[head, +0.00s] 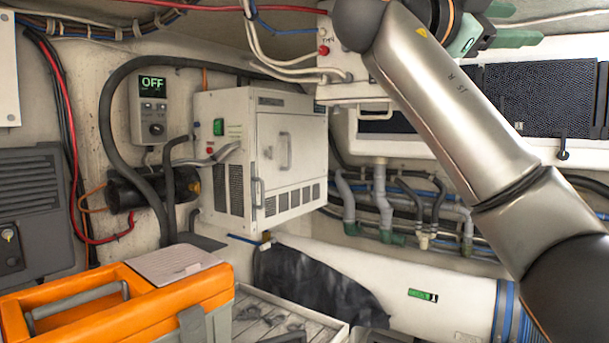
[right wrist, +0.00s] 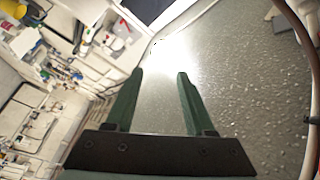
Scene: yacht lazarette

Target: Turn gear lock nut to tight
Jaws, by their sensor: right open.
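I cannot make out the gear lock nut for certain in either view. My right arm crosses the right of the head view, and its gripper (head: 490,38) is at the top, partly hidden behind the arm. In the right wrist view the two green fingers of my right gripper (right wrist: 160,75) are apart with nothing between them. They point over a grey speckled surface (right wrist: 225,85) with a bright glare. My left gripper is in neither view.
A white cabinet (head: 287,160) and a control box reading OFF (head: 152,105) are on the wall. An orange toolbox (head: 110,305) stands front left beside a tray (head: 262,320). Pipes (head: 383,200) run along the back. A white cylinder (head: 455,285) lies low at right.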

